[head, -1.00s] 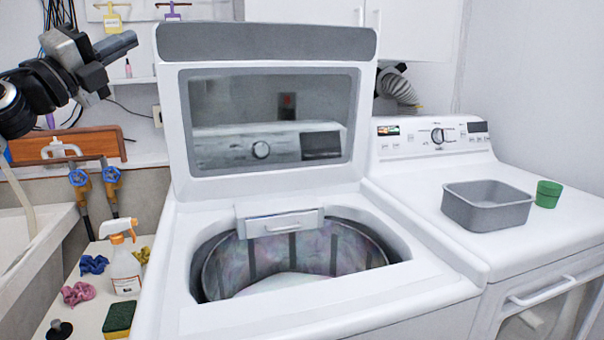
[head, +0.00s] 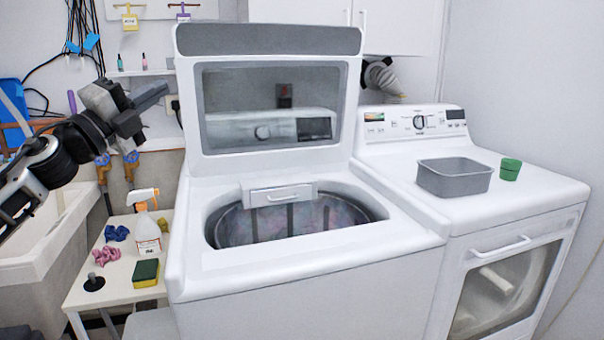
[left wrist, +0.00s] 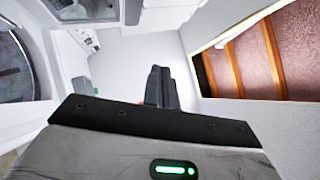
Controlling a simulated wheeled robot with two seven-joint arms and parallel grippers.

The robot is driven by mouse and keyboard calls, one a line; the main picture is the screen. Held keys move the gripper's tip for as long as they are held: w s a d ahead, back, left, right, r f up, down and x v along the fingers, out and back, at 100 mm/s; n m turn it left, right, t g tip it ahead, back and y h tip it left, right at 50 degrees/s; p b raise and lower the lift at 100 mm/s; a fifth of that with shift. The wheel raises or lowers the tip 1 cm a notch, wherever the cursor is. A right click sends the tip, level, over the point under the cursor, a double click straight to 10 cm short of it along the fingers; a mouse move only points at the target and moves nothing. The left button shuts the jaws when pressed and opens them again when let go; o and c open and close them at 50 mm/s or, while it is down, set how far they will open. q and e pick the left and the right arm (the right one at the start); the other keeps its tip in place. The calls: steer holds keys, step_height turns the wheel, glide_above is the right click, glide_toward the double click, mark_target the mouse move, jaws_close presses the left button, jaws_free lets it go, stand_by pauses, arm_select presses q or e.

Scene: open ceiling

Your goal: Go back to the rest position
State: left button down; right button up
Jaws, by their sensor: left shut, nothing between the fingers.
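My left gripper (head: 150,97) is raised at the left of the head view, above the small side table and left of the open washer lid. Its fingers are shut with nothing between them. In the left wrist view its closed fingers (left wrist: 158,88) point away over a pale surface. My right gripper is not in view. The top-loading washer (head: 300,262) stands in the middle with its lid (head: 268,40) upright and its drum exposed.
A dryer (head: 545,212) at the right carries a grey basin (head: 455,180) and a green cup (head: 510,169). A small table (head: 115,290) holds a spray bottle (head: 147,236), a sponge (head: 146,271) and cloths. A sink (head: 45,235) is at the left.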

arm_select(q)
steer(key=s+d+f+n+y, duration=0.1)
steer(key=d+f+n, duration=0.2)
steer(key=f, duration=0.5)
steer(key=d+f+n+y, duration=0.1)
steer(key=d+f+n, duration=0.25)
steer(key=f, duration=0.45)
steer(key=n+g+y, duration=0.5)
steer(key=n+y, duration=0.1)
steer(key=n, duration=0.9)
glide_toward(219, 289)
steer(key=s+d+f, duration=0.6)
steer(key=s+f, duration=0.2)
steer(key=f, duration=0.4)
steer(key=s+f+n+g, duration=0.1)
steer(key=s+f+n, duration=0.1)
steer(key=s, duration=0.4)
steer(key=s+f+n+g+y, duration=0.1)
steer(key=s+f+n+g, duration=0.1)
steer(key=s+f, duration=0.2)
steer(key=s, duration=0.2)
steer(key=shift+s+a+f, duration=0.25)
steer(key=shift+s+f, duration=0.05)
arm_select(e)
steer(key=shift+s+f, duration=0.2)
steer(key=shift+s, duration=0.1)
